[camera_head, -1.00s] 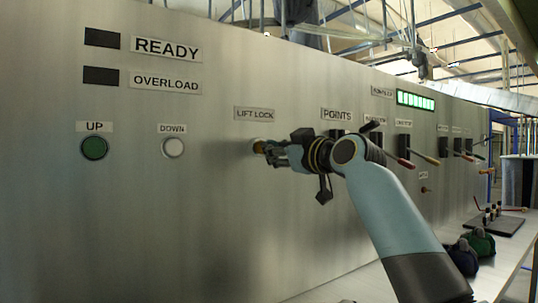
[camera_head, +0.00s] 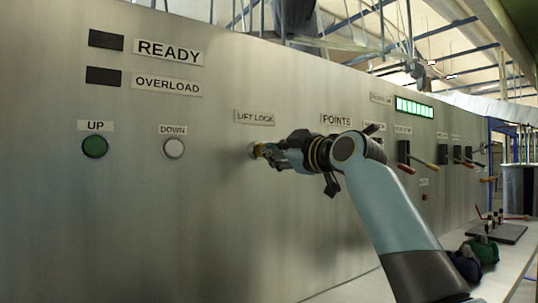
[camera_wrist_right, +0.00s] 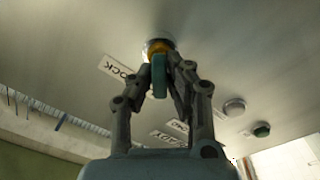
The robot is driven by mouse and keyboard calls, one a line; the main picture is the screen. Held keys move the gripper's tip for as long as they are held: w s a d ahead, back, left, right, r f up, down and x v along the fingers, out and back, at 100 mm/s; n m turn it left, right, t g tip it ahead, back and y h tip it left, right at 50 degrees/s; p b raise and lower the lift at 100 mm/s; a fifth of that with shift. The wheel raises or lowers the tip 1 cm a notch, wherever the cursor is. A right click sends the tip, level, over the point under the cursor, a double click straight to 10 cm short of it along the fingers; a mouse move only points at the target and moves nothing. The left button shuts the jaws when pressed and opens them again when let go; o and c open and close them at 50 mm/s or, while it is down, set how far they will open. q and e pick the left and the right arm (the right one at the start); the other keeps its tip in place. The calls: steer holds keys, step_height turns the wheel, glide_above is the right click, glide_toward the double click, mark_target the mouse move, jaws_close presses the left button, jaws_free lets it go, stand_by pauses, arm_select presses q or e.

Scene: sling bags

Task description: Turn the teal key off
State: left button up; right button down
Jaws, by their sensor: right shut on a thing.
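The teal key (camera_wrist_right: 159,76) sits in the yellow-centred lock (camera_wrist_right: 158,48) on the metal panel, seen in the right wrist view. My right gripper (camera_wrist_right: 168,75) is shut on the key, with its fingers on either side of it. In the head view the right gripper (camera_head: 268,152) reaches the lock under the LIFT LOCK label (camera_head: 254,117), and its fingers hide the key. The key's exact angle cannot be told from the head view. My left gripper is not in view.
The green UP button (camera_head: 95,146) and white DOWN button (camera_head: 173,147) are left of the lock. Levers with coloured handles (camera_head: 405,168) stand to the right, below a lit green indicator (camera_head: 414,108). Dark bags (camera_head: 465,262) lie on the shelf at lower right.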

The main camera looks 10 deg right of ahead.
steer(key=shift+f+n+b, duration=0.15)
steer(key=shift+n+b, duration=0.65)
steer(key=shift+n, duration=0.7)
steer(key=shift+b, duration=0.3)
steer(key=shift+n+b, duration=0.45)
steer(key=shift+n, duration=0.15)
steer(key=shift+n+b, duration=0.6)
steer(key=shift+n, duration=0.7)
